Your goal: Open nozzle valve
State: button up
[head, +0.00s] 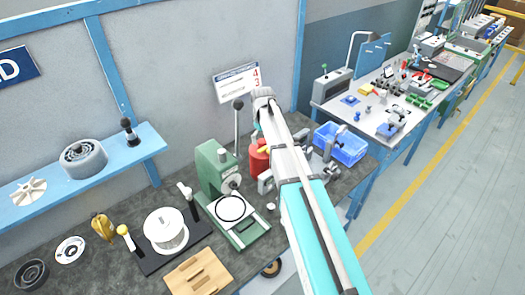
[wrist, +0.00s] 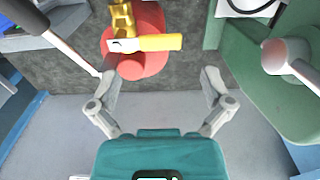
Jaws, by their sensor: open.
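The nozzle valve shows in the wrist view as a brass-yellow body (wrist: 122,18) with a flat yellow handle (wrist: 158,42) pointing right in the picture. It sits over a round red part (wrist: 140,66). In the head view a red body (head: 258,160) with a bit of yellow stands on the bench, partly hidden by my arm. My gripper (wrist: 160,76) is open and empty. Its two fingers are spread wide, with the handle beyond them, between them in the picture and apart from both. In the head view my arm hides the gripper's tips.
A green press (head: 211,167) with a tall lever stands left of the red body; its green frame (wrist: 250,85) is near my right finger in the wrist view. A black-gripped rod (wrist: 62,45) reaches close to my left finger. A blue bin (head: 341,145) stands to the right.

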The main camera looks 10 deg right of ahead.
aim_at(262, 149)
jog(key=shift+f+b, duration=2)
jog(key=shift+f, duration=0.25)
jog(key=c, duration=1.3)
jog(key=shift+s+a, duration=0.1)
jog(key=shift+a, duration=0.05)
